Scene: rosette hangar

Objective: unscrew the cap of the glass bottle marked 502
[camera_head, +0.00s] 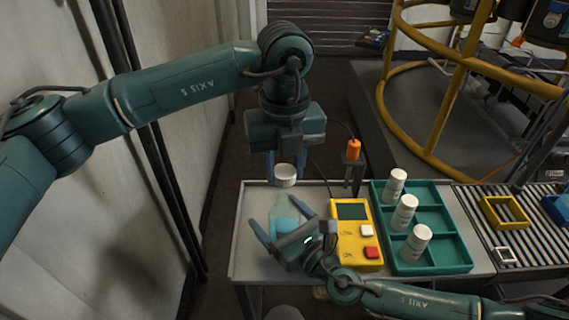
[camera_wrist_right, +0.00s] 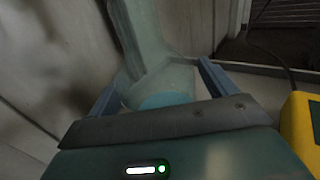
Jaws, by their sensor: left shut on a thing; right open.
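The glass bottle (camera_head: 287,214) is pale, translucent and has blue liquid low in it. It stands on the grey table, and no 502 mark is readable on it. A white cap (camera_head: 285,182) is between the fingers of my left gripper (camera_head: 285,176), which is shut on it above the bottle, apart from its neck. My right gripper (camera_head: 281,214) is open, with a finger on either side of the bottle. In the right wrist view the bottle (camera_wrist_right: 158,78) stands between the spread fingers, its top out of frame.
A yellow box (camera_head: 341,238) with a screen and buttons stands close right of the bottle. Beyond it is a green tray (camera_head: 440,250) with three white capped bottles (camera_head: 404,212). A roller conveyor (camera_head: 497,235) lies at right. The grey table (camera_head: 246,262) is clear at left.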

